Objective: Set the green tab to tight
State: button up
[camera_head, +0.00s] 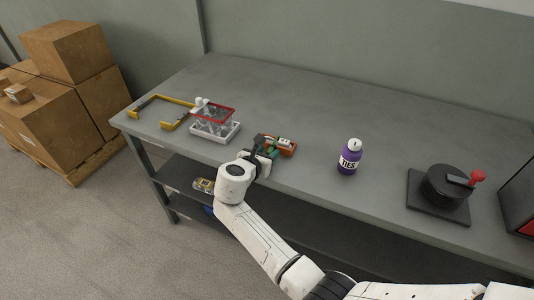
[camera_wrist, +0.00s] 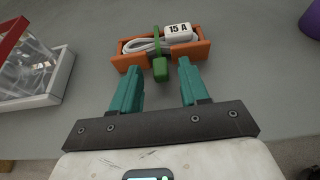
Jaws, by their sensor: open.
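The green tab (camera_wrist: 160,68) hangs at the front of a small orange holder (camera_wrist: 203,50), joined to a green strap that runs over it. The holder cradles a coiled white cable and a white block marked 15 A (camera_wrist: 177,30). In the head view the orange holder (camera_head: 289,150) sits near the table's front edge, partly hidden by my arm. My gripper (camera_wrist: 157,75) is open, with its teal fingers apart on either side of the tab and a little short of it. Nothing is between the fingers. It also shows in the head view (camera_head: 268,152).
A white tray with a red-framed clear lid (camera_head: 222,131) stands left of the holder. A yellow frame (camera_head: 166,111) lies farther left. A purple TIES bottle (camera_head: 349,160) and a black crank device (camera_head: 445,190) stand to the right. The back of the table (camera_head: 300,95) is clear.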

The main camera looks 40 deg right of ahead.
jog(key=shift+w+d+f, duration=0.1)
jog(key=shift+d+f, duration=0.1)
jog(key=shift+d, duration=0.1)
jog(key=shift+c, duration=0.2)
grip_shut()
dwell(0.4)
